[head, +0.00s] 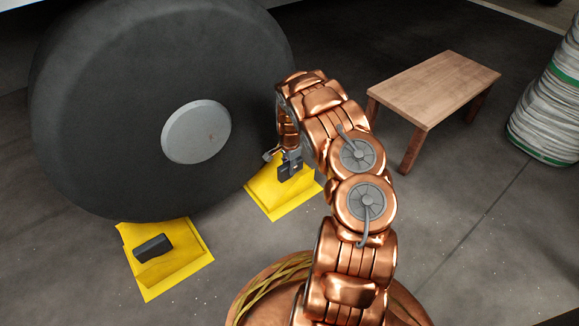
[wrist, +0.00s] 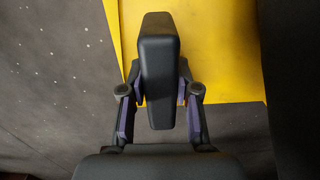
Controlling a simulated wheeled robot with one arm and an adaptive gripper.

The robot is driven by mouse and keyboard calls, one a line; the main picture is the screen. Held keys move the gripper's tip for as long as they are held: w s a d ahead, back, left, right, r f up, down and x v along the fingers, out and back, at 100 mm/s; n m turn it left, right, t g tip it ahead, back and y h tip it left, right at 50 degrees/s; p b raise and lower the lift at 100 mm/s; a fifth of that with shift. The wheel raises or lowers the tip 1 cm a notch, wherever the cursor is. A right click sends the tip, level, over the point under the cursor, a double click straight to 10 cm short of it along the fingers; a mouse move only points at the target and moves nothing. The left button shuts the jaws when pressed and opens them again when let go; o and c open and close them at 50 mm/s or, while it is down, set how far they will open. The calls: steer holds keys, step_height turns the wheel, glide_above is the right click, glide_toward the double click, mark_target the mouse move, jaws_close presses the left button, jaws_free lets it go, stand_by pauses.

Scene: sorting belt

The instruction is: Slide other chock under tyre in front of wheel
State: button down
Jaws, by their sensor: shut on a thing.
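The black tyre (head: 90,100) with a grey hub stands at the left in the head view. One yellow chock (head: 190,262) with a black handle (head: 152,248) sits on the floor at the tyre's lower left side. The other yellow chock (head: 275,200) is on the floor at the tyre's right side, close to it; the arm partly hides whether they touch. My gripper (head: 290,165) is above this chock and shut on its black handle (wrist: 158,60). In the wrist view the fingers clasp the handle from both sides, with the yellow body (wrist: 225,50) behind.
A small wooden table (head: 435,88) stands right of my arm. A round stack of pale coils with green bands (head: 548,105) is at the far right. The dark floor between the two chocks and in front of them is clear.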

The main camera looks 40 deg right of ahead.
steer(key=shift+f, duration=0.35)
stand_by(0.4)
steer(key=c, duration=0.8)
jaws_free()
steer(key=shift+o, duration=0.2)
steer(key=shift+r, duration=0.1)
